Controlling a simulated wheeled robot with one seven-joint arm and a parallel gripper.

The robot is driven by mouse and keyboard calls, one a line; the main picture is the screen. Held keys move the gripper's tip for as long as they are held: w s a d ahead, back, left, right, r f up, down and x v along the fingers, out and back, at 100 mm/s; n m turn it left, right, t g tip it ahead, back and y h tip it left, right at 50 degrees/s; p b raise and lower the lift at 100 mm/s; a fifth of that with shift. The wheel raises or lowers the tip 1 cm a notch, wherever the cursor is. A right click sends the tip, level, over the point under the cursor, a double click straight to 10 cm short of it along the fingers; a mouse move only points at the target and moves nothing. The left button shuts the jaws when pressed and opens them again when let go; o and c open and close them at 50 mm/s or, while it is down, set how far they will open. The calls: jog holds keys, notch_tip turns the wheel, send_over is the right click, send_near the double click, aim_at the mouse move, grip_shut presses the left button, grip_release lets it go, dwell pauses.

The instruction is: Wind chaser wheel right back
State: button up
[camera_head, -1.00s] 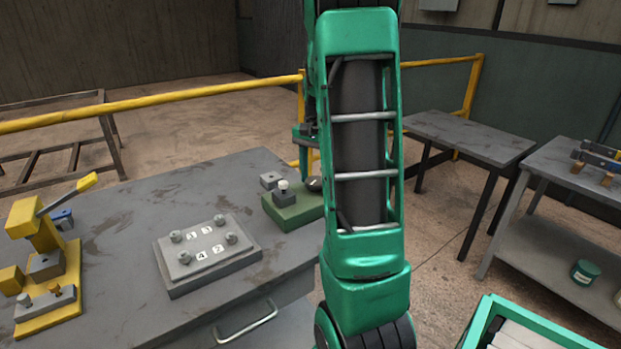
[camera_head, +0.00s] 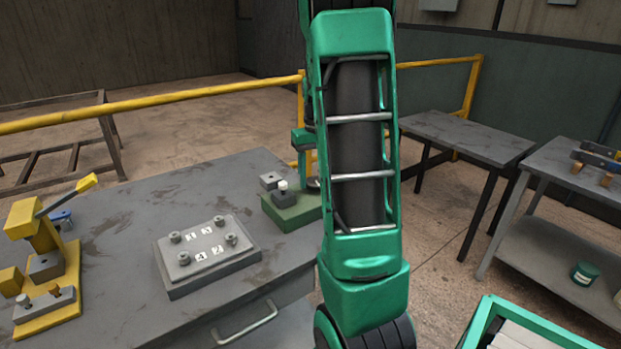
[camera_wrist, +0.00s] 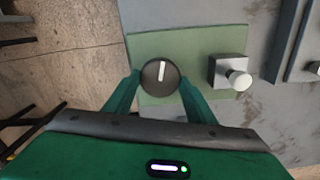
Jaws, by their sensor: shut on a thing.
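The dark round wheel (camera_wrist: 160,77), a knob with a white pointer bar, sits on a flat green base (camera_wrist: 196,52). In the wrist view its bar stands nearly upright, tilted slightly right at the top. My gripper (camera_wrist: 160,80) has one green finger on each side of the wheel and is shut on it. The green base (camera_head: 291,216) also shows at the table's right edge in the head view, where my arm hides most of the wheel. A grey block with a pale round-headed peg (camera_wrist: 238,80) stands on the same base, right of the wheel.
The grey table (camera_head: 130,235) holds a numbered plate with several pegs (camera_head: 210,256) and a yellow lever press (camera_head: 45,262) at left. A small grey block (camera_head: 270,180) lies behind the green base. A yellow rail (camera_head: 150,105) runs behind the table.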

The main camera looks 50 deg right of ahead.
jog(key=shift+w+a+n, duration=0.15)
jog(key=shift+w+n, duration=0.1)
jog(key=shift+n, duration=0.55)
jog(key=o, duration=1)
jog(key=shift+o, duration=0.2)
jog(key=shift+s, duration=0.1)
jog(key=shift+r, duration=0.15)
notch_tip(320, 180, up, 10)
jog(key=shift+r, duration=0.2)
